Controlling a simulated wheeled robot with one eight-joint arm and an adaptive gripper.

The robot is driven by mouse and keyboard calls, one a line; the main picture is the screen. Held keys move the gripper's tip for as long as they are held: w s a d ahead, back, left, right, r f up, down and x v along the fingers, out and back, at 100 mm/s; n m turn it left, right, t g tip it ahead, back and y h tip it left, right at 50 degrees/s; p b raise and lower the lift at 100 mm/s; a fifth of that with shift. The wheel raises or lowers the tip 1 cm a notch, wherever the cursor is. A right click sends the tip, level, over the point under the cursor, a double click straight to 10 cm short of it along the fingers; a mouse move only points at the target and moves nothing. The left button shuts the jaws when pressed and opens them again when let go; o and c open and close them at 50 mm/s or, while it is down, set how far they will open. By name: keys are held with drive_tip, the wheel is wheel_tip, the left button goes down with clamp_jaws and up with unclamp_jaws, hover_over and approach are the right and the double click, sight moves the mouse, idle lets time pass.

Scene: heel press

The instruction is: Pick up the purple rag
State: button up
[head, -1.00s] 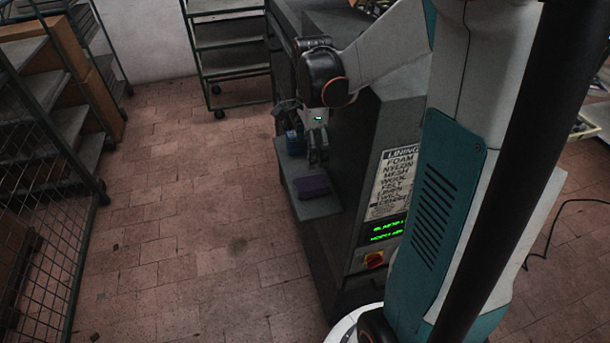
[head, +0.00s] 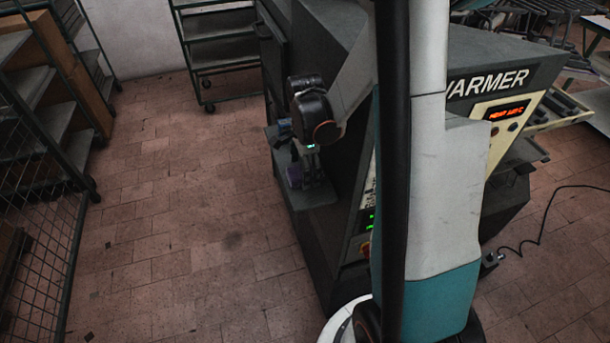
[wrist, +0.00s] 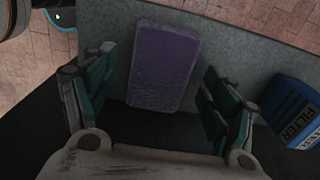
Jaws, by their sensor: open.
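The purple rag (wrist: 163,66) is a folded, flat rectangle lying on a grey shelf (wrist: 225,50) of the machine. In the wrist view it lies between and just beyond the two fingers of my gripper (wrist: 160,90), which is open and empty. In the head view only a bit of the rag (head: 294,176) shows at the left of my gripper (head: 308,180), which hangs over the shelf and hides the rest of it.
A blue filter box (wrist: 294,108) stands on the shelf to the right in the wrist view. The dark machine (head: 335,215) rises beside the shelf. Green racks (head: 215,45) stand at the back and left. The brick floor (head: 180,220) between them is clear.

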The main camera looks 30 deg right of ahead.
drive_tip(key=c, duration=1.1)
drive_tip(key=shift+o, duration=0.2)
drive_tip(key=shift+a+r, duration=0.1)
drive_tip(key=shift+r, duration=0.05)
drive_tip(key=shift+a+r, duration=0.1)
drive_tip(key=shift+r, duration=0.15)
wheel_tip(320, 180, up, 7)
drive_tip(key=shift+f+p, duration=0.15)
drive_tip(key=shift+p, duration=0.75)
drive_tip(key=w+a, duration=0.2)
drive_tip(key=a, duration=0.7)
drive_tip(key=w+a, duration=0.3)
drive_tip(key=a, duration=0.7)
drive_tip(key=shift+w+f, duration=0.25)
